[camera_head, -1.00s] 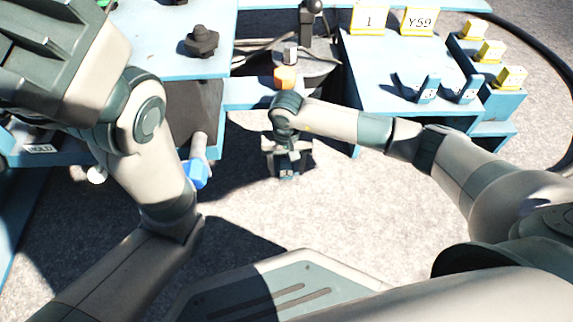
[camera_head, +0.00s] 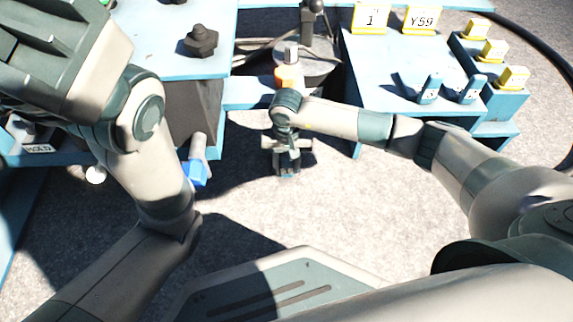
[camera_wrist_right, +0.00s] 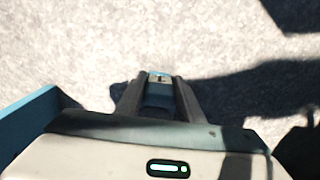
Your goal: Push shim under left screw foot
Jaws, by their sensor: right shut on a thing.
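My right gripper (camera_head: 287,162) points down over the bare floor, in front of the blue benches. It is shut on a small blue block, which I take to be the shim (camera_wrist_right: 158,92). In the right wrist view the block sits between the two dark fingers (camera_wrist_right: 158,100), with floor beyond it. In the head view only a bit of it shows at the fingertips. The block is clear of the benches. I cannot make out the left screw foot for certain. My left arm fills the left of the head view, and its gripper fingers do not show.
An orange part (camera_head: 286,77) with a metal nut is beyond my right gripper. The right blue bench (camera_head: 385,75) carries signs and blue clips. A blue-tipped handle (camera_head: 196,172) juts out at left. The middle floor is open.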

